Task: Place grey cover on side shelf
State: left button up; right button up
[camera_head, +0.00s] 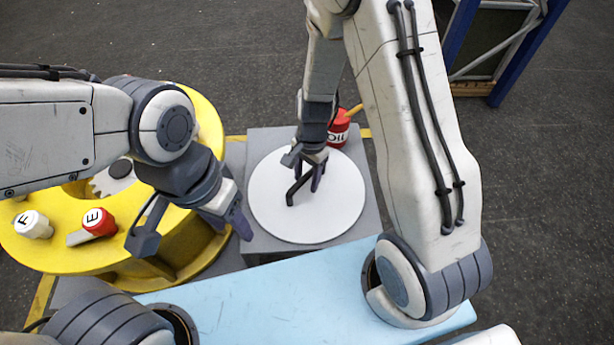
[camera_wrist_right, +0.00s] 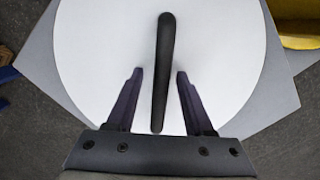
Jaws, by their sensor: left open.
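The grey cover (camera_head: 335,205), a pale round disc with a black bar handle (camera_head: 298,190), lies flat on the grey side shelf (camera_head: 365,222). My right gripper (camera_head: 304,174) is over the handle. In the right wrist view the cover (camera_wrist_right: 95,60) fills much of the picture. The fingers of my right gripper (camera_wrist_right: 160,73) are open on both sides of the handle, with a gap on each side. My left gripper (camera_head: 194,236) is open and empty, left of the cover by the yellow housing's edge.
The yellow round housing (camera_head: 40,250) stands left, with a gear (camera_head: 112,178) and knobs marked F (camera_head: 33,224) and E (camera_head: 98,222). A red oil can (camera_head: 339,130) stands behind the cover. A light blue surface (camera_head: 290,300) lies in front. A blue-framed stand is at back right.

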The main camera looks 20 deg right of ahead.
aim_at(310, 172)
jog(key=shift+r, duration=0.1)
notch_tip(310, 172, up, 12)
jog(key=d, duration=0.1)
jog(key=s+a+r+n, duration=0.4)
jog(key=s+n, duration=0.5)
jog(key=s+a+r+n, duration=0.4)
jog(key=s+r+n, duration=0.1)
jog(key=s+n, duration=0.4)
jog(key=shift+r+n+t+p, duration=0.15)
jog(key=shift+n+t+p, duration=0.15)
jog(key=shift+t+p, duration=0.15)
jog(key=shift+w+a, duration=0.1)
jog(key=shift+a, duration=0.05)
